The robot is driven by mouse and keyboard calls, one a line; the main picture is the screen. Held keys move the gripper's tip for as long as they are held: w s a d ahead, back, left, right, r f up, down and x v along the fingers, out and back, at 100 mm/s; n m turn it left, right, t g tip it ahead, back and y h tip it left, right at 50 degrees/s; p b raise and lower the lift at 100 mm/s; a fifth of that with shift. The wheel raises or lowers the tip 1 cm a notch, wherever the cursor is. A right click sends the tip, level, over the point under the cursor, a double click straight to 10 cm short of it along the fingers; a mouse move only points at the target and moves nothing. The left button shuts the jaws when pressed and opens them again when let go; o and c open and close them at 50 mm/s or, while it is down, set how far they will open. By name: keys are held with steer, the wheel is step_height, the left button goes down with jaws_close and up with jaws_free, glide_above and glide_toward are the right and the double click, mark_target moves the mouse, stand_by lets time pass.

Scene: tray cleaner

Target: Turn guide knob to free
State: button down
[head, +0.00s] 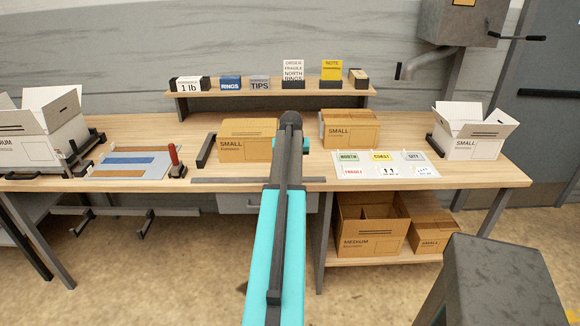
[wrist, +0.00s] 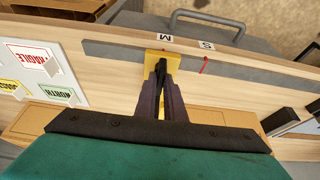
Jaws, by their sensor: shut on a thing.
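In the wrist view a grey rail (wrist: 112,52) runs along the table's front edge. A yellow piece, apparently the guide knob (wrist: 174,58), sits on it by the label M (wrist: 164,37). My gripper (wrist: 161,64) is over it, its dark fingers close together and shut on it. The fingers cover much of the yellow piece, so its turn position cannot be read. A short red mark (wrist: 205,65) lies on the rail below the label S (wrist: 206,45). In the head view the rail (head: 230,181) shows left of my arm, which hides the gripper and knob.
A small brown box (head: 236,151) stands behind the rail, another (head: 350,140) to the right. A label sheet (head: 418,171) lies on the table's right half. A white open box (head: 472,143) stands far right. A grey drawer handle (wrist: 215,18) is below the table edge.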

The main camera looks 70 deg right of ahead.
steer(key=c, duration=1.8)
jaws_free()
steer(key=shift+c, duration=0.2)
steer(key=shift+a+r, duration=0.1)
steer(key=shift+r, duration=0.1)
steer(key=b+v, duration=0.2)
steer(key=v, duration=1.1)
steer(key=shift+r+b, duration=0.2)
steer(key=shift+b, duration=0.1)
steer(key=shift+a, duration=0.1)
steer(key=shift+w, duration=0.1)
